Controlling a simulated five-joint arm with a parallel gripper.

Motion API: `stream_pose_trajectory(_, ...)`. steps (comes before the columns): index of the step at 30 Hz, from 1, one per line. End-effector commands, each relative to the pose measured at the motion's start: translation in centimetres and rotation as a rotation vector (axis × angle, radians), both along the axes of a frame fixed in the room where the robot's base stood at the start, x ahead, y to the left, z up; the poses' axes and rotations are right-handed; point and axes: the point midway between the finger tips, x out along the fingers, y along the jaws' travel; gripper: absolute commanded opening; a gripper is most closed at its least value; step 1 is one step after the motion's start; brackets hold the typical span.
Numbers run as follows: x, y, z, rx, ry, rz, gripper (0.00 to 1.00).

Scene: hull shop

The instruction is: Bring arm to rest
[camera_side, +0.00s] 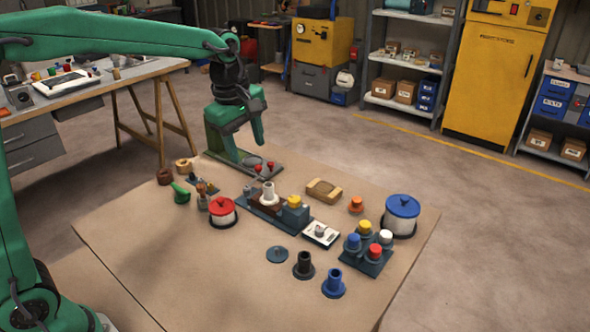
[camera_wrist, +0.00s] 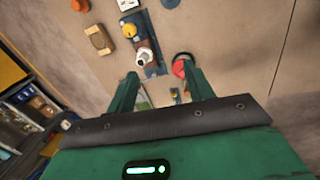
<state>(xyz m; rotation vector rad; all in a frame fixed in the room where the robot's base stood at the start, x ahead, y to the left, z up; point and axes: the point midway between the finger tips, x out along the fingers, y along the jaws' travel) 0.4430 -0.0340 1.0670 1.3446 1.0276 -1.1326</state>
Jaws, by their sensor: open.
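My green gripper (camera_side: 248,148) hangs near the back left edge of the tan work table (camera_side: 190,265). Its fingers are apart and it holds nothing. My arm is stretched out over the table from the left.
The red-lidded pot (camera_side: 222,211), a yellow-capped block (camera_side: 294,213), a blue-lidded pot (camera_side: 402,212), a rack of coloured caps (camera_side: 368,260) and a blue flanged piece (camera_side: 334,284) stand on the table. The table's front left is clear. A bench (camera_side: 90,90) stands behind left.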

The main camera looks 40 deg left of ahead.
Motion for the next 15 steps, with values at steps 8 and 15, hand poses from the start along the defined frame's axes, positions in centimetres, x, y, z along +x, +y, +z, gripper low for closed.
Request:
stream_pose_trajectory(8, -5.5, 1.2, 2.1, 0.075, -0.08, -0.335, 0.52)
stream_pose_trajectory(15, -10.2, 2.0, 2.7, 0.161, -0.142, -0.621, 0.52)
